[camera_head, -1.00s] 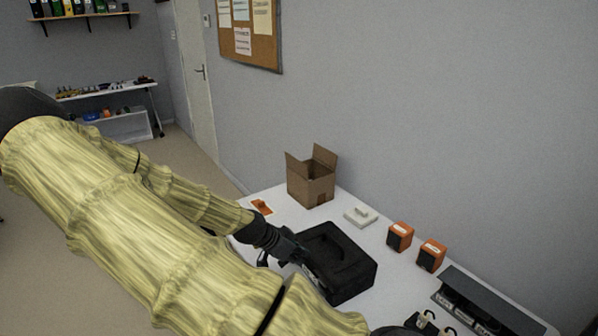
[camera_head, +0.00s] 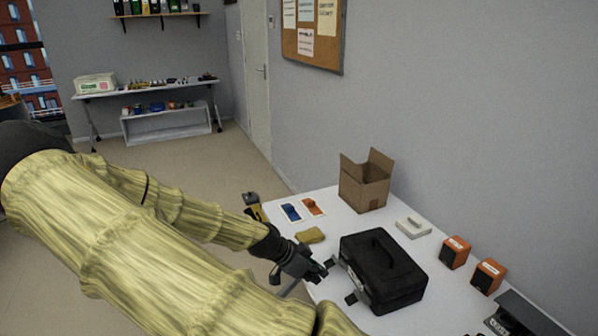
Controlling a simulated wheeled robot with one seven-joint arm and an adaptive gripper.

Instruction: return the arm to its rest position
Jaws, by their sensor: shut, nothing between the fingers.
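My gripper (camera_head: 317,271) is at the end of my arm in yellowish ribbed sleeves, which reaches in from the left. It is shut and empty, over the left edge of the white table (camera_head: 334,202). A black case (camera_head: 392,280) with a handle on top stands on the table just right of my gripper. Its lid looks down. Latch-like pieces stick out on its left side. A small gap seems to lie between my fingers and the case. My arm hides part of the table's near left side.
On the table are an open cardboard box (camera_head: 363,187), a white device (camera_head: 413,227), two orange boxes (camera_head: 456,251), a dark rack (camera_head: 519,317), a yellow cloth (camera_head: 310,236), and a blue (camera_head: 291,211) and an orange item (camera_head: 313,206). The wall bounds the right. Floor (camera_head: 215,170) is open behind my arm.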

